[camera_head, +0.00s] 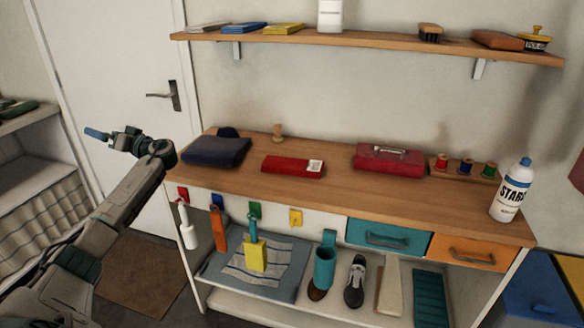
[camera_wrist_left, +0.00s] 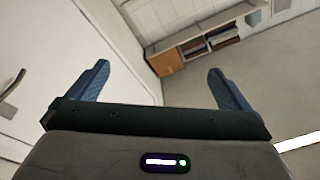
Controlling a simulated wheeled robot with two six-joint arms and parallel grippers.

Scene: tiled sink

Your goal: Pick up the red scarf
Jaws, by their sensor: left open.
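A flat folded red cloth (camera_head: 288,167) with a white label at its right end, which looks like the red scarf, lies on the wooden counter (camera_head: 340,192) in the head view. It sits between a folded navy cloth and a red metal box. My left gripper (camera_head: 110,135) is raised in front of the white door, left of the counter and well away from the red cloth. In the left wrist view, its two blue fingers (camera_wrist_left: 159,70) are spread wide with nothing between them. The red cloth does not show in that view. My right gripper is not in view.
The red box (camera_head: 389,161), thread spools (camera_head: 466,168) and a white starch bottle (camera_head: 511,192) stand further right. A wall shelf (camera_head: 370,42) overhangs the back. The front counter strip is clear.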

